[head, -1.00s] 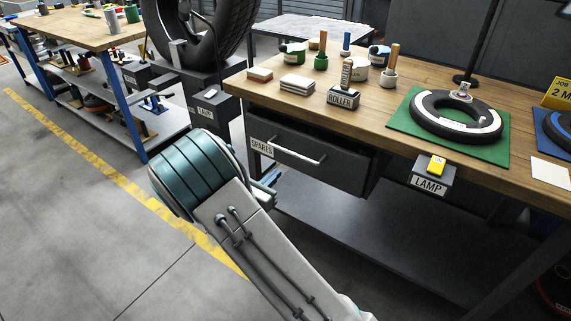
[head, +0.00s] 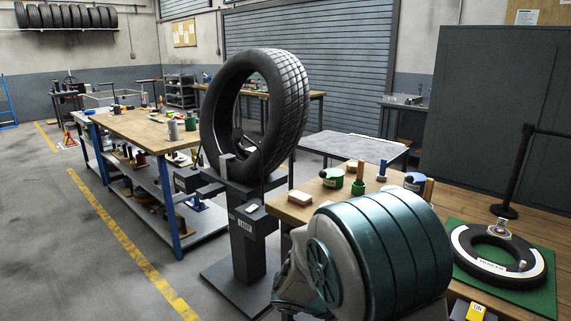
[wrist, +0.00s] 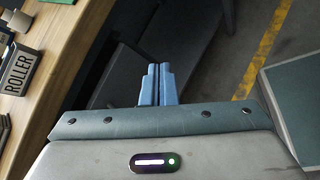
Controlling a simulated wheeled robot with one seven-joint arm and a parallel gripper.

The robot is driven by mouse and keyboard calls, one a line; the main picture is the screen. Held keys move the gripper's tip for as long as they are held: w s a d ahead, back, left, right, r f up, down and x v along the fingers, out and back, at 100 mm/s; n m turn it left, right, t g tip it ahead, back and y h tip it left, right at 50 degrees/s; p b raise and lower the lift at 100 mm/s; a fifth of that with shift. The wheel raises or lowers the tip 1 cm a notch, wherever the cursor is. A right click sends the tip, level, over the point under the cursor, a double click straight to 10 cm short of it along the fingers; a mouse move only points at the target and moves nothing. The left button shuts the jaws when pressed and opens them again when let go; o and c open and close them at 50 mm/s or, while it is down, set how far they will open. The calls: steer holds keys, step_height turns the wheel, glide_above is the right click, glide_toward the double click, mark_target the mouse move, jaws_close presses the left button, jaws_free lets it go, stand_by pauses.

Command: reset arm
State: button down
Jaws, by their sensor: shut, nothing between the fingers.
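My gripper (wrist: 159,84) shows in the wrist view with its two blue fingers shut together and nothing between them. It is in the air beside the workbench (wrist: 58,62), with the floor below it. In the head view my large teal arm link (head: 372,258) fills the lower middle and covers part of the bench; my gripper is not visible there.
A large tyre (head: 285,105) stands upright on a grey stand (head: 247,235). A small tyre (head: 500,255) lies on a green mat (head: 535,302). The ROLLER block (wrist: 18,72) is near the bench edge. Open floor (head: 60,250) lies left.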

steer(key=s+a+r+m+y+p, duration=0.3)
steer(key=s+r+m+y+p, duration=0.7)
steer(key=s+r+m, duration=0.4)
step_height(320, 180, up, 5)
steer(key=shift+s+f+t+y+p, duration=0.1)
steer(key=shift+s+t+y+p, duration=0.2)
steer(key=shift+s+y, duration=0.55)
